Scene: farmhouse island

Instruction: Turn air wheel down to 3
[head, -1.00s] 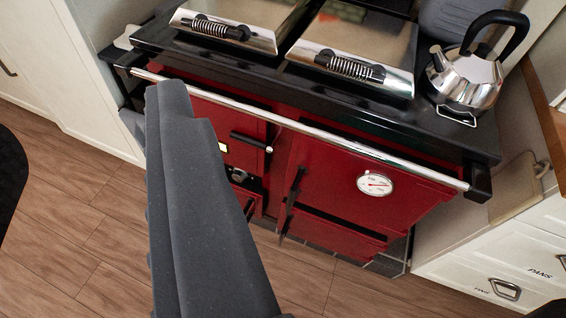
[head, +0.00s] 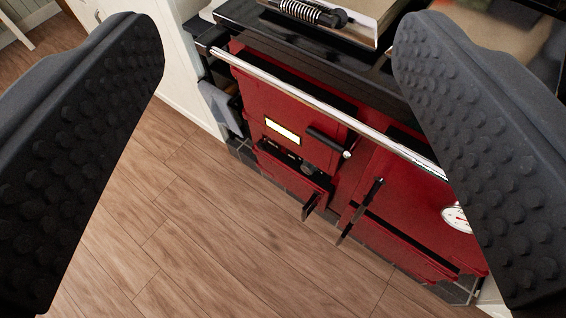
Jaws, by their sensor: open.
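My gripper (head: 279,50) is open and empty, its two dark studded fingers wide apart at the left and right of the view. Between them stands the red range stove (head: 290,95), tilted in the picture. A small round dark knob, which looks like the air wheel (head: 309,168), sits in a dark recess low on the stove's left part, below the door with a bright label (head: 282,131). Its numbers are too small to read. The gripper is apart from the stove.
A chrome rail (head: 325,107) runs along the stove's front. Black door handles (head: 328,141) stick out, and lower doors (head: 311,200) have projecting edges. The right finger partly hides a round white gauge (head: 456,218). Wooden floor (head: 215,235) is clear in front.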

